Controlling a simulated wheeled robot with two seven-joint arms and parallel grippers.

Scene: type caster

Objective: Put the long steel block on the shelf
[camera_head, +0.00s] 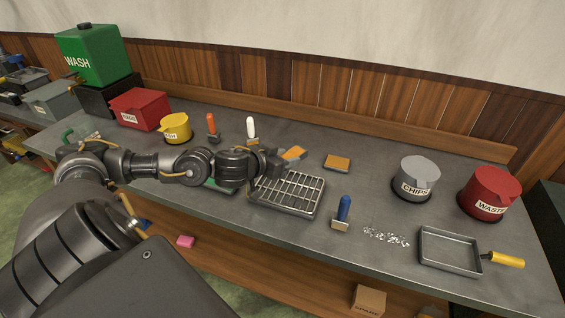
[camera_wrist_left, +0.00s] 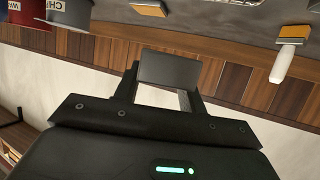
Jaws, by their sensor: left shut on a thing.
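My left gripper (camera_head: 272,162) reaches in from the left, above the bench at the back edge of the wire rack. In the left wrist view it is shut on a plain dark grey block (camera_wrist_left: 168,68), which looks like the long steel block. The block's broad face spans between the fingers; its full length is hidden. In the head view the held block is hard to make out against the dark gripper. A wooden shelf (camera_head: 240,262) runs below the bench's front edge. My right gripper is not in view.
The wire rack tray (camera_head: 287,193) lies below the gripper.

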